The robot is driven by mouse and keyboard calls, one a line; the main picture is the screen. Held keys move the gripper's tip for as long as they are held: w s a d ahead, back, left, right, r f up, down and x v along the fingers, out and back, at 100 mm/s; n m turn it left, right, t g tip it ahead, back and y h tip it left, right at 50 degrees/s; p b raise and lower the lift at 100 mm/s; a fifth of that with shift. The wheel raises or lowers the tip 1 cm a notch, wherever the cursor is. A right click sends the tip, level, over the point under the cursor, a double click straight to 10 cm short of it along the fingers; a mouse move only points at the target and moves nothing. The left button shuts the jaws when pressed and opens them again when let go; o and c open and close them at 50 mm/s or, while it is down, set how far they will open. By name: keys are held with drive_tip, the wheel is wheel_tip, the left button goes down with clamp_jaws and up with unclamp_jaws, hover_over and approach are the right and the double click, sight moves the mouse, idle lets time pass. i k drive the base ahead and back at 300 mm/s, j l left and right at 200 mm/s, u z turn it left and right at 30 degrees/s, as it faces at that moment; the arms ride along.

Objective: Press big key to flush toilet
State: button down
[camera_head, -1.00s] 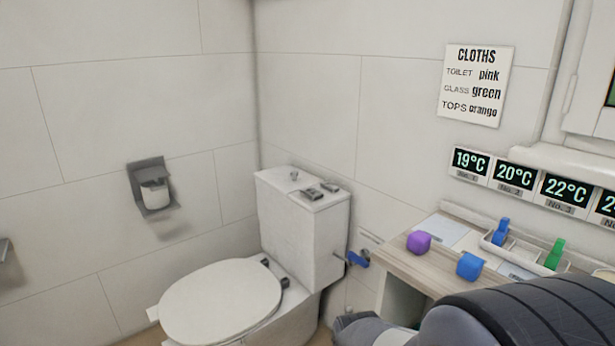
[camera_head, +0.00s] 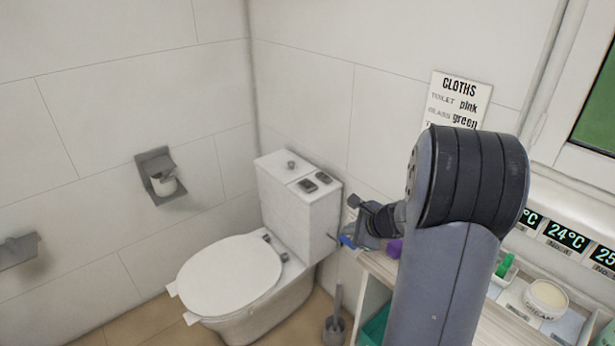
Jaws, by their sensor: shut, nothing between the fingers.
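The white toilet (camera_head: 235,280) stands in the corner with its lid shut. Its cistern (camera_head: 298,215) has two dark flush keys on top, side by side: a front-left key (camera_head: 307,185) and a back-right key (camera_head: 323,177). The front-left key looks slightly larger, but the difference is small in this view. A small round knob (camera_head: 291,165) is also on the cistern top. My gripper (camera_head: 356,203) is to the right of the cistern, apart from the keys. It is shut and empty, seen small and partly behind my arm.
A toilet brush (camera_head: 335,318) stands on the floor. The counter (camera_head: 378,268) at right holds a purple item (camera_head: 395,249) and a jar (camera_head: 548,298). A paper holder (camera_head: 160,175) is on the left wall.

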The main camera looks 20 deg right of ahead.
sight(306, 186)
drive_tip(key=i+j+z, duration=0.25)
drive_tip(key=i+j, duration=0.2)
drive_tip(key=i, duration=0.25)
drive_tip(key=i+j+z, duration=0.3)
drive_tip(key=i+j, duration=0.3)
drive_tip(key=i, duration=0.1)
